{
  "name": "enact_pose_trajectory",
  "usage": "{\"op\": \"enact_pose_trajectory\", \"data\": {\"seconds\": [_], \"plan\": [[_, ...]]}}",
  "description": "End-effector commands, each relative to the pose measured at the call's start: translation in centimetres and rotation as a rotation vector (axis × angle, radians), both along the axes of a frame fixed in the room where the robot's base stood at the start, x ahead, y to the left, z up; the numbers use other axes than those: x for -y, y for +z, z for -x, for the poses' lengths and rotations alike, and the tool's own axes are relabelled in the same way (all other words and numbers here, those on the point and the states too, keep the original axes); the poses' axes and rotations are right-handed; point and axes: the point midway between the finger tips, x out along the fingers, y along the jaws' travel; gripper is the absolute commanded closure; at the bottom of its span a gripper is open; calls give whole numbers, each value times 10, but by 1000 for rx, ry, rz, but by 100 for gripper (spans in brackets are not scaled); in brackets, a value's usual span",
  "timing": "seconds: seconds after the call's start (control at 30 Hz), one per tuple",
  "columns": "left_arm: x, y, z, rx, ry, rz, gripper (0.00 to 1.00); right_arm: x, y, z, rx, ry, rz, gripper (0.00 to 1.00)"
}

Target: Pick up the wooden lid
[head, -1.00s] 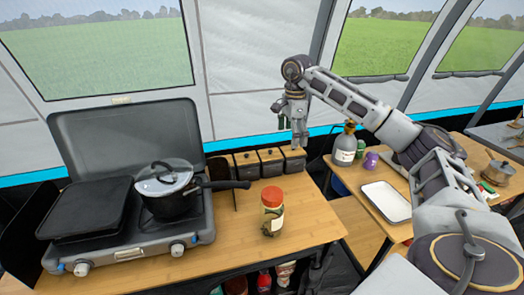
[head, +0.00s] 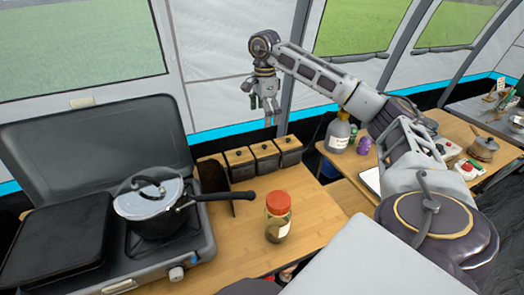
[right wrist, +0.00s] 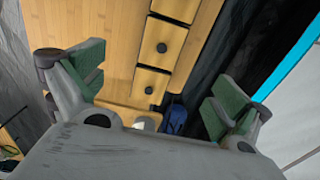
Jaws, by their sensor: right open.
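Three small dark boxes stand in a row at the back of the wooden table, each with a flat wooden lid and a dark knob: left lid (head: 239,155), middle lid (head: 264,149), right lid (head: 287,143). My right gripper (head: 268,121) points down above the row, open and empty, apart from the lids. In the right wrist view, two knobbed lids show clearly between the open green-padded fingers (right wrist: 155,88), one lid (right wrist: 157,45) and another (right wrist: 148,82); a third is cut off at the top. My left gripper is not in view.
A stove (head: 205,225) with a lidded pot (head: 150,212) stands left; the pot's handle reaches towards the boxes. A red-capped jar (head: 278,217) stands in front of the boxes. A grey bottle (head: 338,134) stands on the right-hand table. The tent wall is close behind.

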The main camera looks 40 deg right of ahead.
Motion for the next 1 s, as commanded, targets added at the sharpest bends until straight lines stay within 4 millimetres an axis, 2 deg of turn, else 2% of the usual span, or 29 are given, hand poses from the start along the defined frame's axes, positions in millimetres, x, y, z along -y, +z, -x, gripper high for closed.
{"op": "enact_pose_trajectory", "data": {"seconds": [0.37,0.8,1.0], "plan": [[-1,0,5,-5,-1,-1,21,0,-7,0,-2,0,0,0],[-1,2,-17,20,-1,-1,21,0,-60,1,-3,0,0,0],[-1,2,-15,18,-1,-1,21,0,-81,0,-2,0,0,0]]}}
